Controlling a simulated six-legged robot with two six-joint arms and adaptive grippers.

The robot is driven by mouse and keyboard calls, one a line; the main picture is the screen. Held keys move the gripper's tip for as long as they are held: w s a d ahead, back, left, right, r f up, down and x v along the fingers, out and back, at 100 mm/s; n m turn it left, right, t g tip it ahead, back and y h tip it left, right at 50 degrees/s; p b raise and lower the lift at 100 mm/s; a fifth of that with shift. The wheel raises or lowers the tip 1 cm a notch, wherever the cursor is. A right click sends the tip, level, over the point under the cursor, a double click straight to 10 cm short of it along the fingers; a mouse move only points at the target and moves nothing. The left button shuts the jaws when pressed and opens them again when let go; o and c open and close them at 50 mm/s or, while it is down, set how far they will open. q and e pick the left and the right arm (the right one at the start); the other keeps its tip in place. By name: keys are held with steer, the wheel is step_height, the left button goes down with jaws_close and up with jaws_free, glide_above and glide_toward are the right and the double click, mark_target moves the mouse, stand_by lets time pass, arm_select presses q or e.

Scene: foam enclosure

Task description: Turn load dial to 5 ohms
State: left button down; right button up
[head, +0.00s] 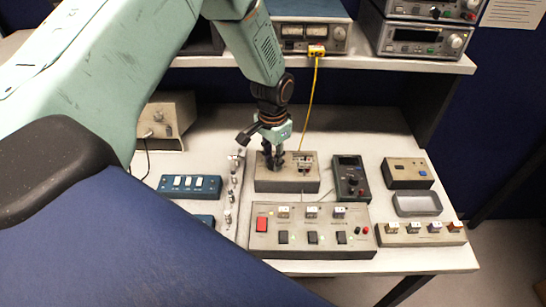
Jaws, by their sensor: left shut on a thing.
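A beige-grey box (287,184) stands near the middle of the bench, with small terminals or a label on the right of its top. My left gripper (274,163) points down at the left part of this box's top. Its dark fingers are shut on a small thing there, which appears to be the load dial. The fingers hide the dial, so its pointer and scale cannot be read. My right gripper is not in view.
A control panel (312,237) with a red switch is in front of the box. A dark meter (350,178) stands close on its right, and a blue switch box (190,187) on the left. A yellow cable (312,95) hangs from the shelf behind. A grey tray (417,204) is at right.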

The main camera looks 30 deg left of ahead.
arm_select(q)
steer(key=m, duration=0.4)
steer(key=shift+s+f+m, duration=0.2)
steer(key=shift+s+m, duration=0.1)
steer(key=shift+m+b, duration=0.45)
steer(key=shift+m, duration=1.45)
steer(key=shift+r, duration=0.1)
steer(key=c, duration=1.4)
jaws_free()
steer(key=o, duration=0.3)
steer(key=shift+a, duration=0.1)
steer(key=shift+o, duration=0.2)
steer(key=shift+w+r, duration=0.1)
steer(key=shift+w, duration=0.1)
